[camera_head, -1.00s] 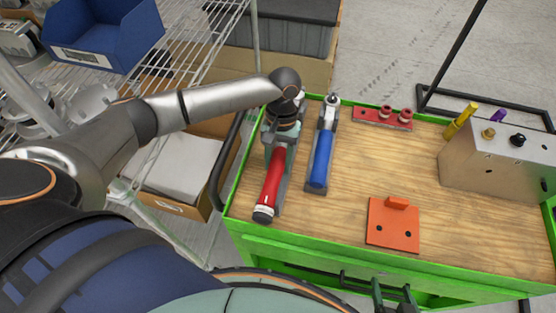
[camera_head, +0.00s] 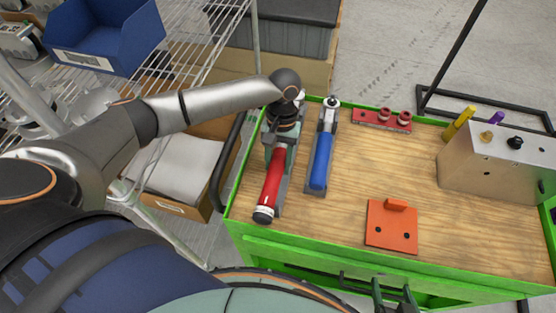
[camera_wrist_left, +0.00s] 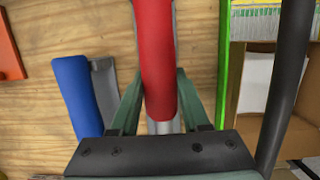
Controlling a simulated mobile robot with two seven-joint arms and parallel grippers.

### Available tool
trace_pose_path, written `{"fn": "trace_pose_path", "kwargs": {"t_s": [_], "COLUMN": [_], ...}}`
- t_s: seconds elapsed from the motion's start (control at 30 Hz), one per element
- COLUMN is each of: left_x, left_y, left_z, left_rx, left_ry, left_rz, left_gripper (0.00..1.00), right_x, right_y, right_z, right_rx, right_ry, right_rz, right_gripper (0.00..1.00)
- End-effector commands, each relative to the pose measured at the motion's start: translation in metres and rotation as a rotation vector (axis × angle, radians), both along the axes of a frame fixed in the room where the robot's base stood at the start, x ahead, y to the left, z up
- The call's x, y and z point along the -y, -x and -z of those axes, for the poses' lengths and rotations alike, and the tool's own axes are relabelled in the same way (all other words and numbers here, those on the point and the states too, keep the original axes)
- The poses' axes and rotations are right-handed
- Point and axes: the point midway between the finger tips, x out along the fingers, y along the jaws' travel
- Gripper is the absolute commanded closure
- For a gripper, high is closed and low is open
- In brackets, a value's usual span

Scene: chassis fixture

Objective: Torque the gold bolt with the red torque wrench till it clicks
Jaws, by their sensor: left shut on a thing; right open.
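The red torque wrench (camera_head: 270,185) lies in its grey holder at the left of the wooden cart top, its handle toward the cart's front edge. My left gripper (camera_head: 280,148) comes down over its upper part and is shut on it. In the left wrist view the red handle (camera_wrist_left: 158,60) passes between the two green fingers (camera_wrist_left: 160,115). The wrench head is hidden by my arm. The gold bolt (camera_head: 487,135) stands on top of the grey metal box (camera_head: 500,172) at the right. My right gripper (camera_head: 391,296) is open and empty at the bottom, in front of the cart.
A blue wrench (camera_head: 321,160) lies in a holder right beside the red one. A red rack (camera_head: 366,117) stands behind. An orange plate (camera_head: 391,229) lies near the front. Yellow (camera_head: 459,122) and purple (camera_head: 495,118) pieces show behind the box. The middle wood is clear.

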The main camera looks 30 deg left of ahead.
Motion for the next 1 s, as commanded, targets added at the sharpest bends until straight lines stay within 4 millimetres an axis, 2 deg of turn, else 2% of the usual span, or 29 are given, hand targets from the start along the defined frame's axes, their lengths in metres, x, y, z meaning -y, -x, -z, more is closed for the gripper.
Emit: {"fn": "trace_pose_path", "kwargs": {"t_s": [0.03, 0.3, 1.0], "left_x": [0.001, 0.001, 0.000], "left_y": [-0.001, -0.001, -0.001], "left_z": [-0.009, -0.022, -0.065], "left_rx": [0.004, 0.004, 0.005], "left_ry": [0.003, 0.002, 0.002], "left_rz": [0.000, 0.000, -0.001], "left_gripper": [1.00, 1.00, 1.00], "right_x": [0.000, 0.000, 0.000], "right_y": [0.000, 0.000, 0.000], "right_z": [-0.008, -0.027, -0.029], "right_rx": [0.000, 0.000, 0.001], "right_ry": [0.000, 0.000, 0.000], "right_rz": [0.000, 0.000, 0.000], "right_gripper": [0.16, 0.16, 0.16]}}
